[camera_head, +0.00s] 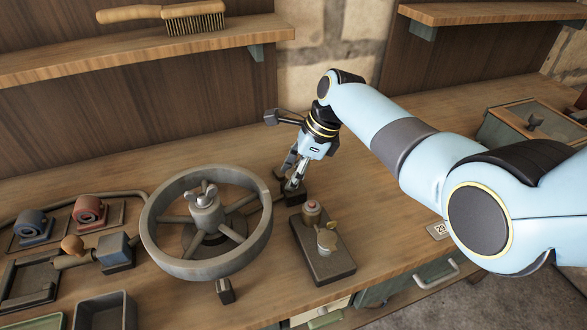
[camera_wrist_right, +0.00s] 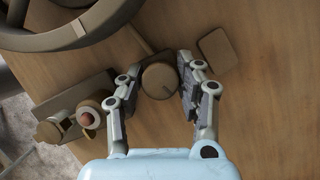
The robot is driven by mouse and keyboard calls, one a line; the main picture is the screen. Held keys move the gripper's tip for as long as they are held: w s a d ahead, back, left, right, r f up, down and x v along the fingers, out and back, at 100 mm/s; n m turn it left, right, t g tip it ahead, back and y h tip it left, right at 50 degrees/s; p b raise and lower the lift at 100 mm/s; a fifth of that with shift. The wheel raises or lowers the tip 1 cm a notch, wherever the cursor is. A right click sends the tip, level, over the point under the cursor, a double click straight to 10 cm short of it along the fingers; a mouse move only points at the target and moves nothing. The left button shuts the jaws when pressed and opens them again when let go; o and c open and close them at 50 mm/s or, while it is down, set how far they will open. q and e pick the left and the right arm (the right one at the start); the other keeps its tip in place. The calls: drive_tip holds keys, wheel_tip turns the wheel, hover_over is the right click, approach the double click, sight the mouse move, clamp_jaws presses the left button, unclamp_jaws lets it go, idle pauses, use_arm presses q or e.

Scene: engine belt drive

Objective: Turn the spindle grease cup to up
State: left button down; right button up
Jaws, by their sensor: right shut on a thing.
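The likely spindle grease cup (camera_wrist_right: 160,80) is a round brown knob with a thin line on its top, standing beside the spoked wheel. My right gripper (camera_wrist_right: 158,84) has one finger on each side of the knob and is shut on it. In the head view my right gripper (camera_head: 289,184) points down just right of the wheel's rim, and its fingers mostly hide the knob. Which way the cup's mark points is hard to tell. My left gripper is not in view.
The grey handwheel (camera_head: 256,244) stands close on the left. A dark plate (camera_head: 335,265) with brass-coloured fittings lies in front. A small rounded block (camera_wrist_right: 217,50) sits near the knob in the wrist view. A shelf with a brush (camera_head: 195,18) hangs above. The bench behind is clear.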

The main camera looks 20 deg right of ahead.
drive_tip(key=n+g, duration=0.1)
drive_tip(key=n, duration=0.1)
drive_tip(key=shift+n, duration=0.4)
drive_tip(key=n+g+b, duration=0.1)
drive_tip(key=n, duration=0.1)
drive_tip(key=shift+w+f+n, duration=0.1)
drive_tip(key=shift+n, duration=0.3)
drive_tip(key=n+g+b, duration=0.1)
drive_tip(key=n+b, duration=0.2)
drive_tip(key=n, duration=0.1)
drive_tip(key=shift+g, duration=0.4)
drive_tip(key=shift+n+g+h+b, duration=0.55)
drive_tip(key=shift+n+b, duration=0.9)
drive_tip(key=shift+n, duration=0.45)
drive_tip(key=o, duration=1.1)
drive_tip(key=shift+o, duration=0.2)
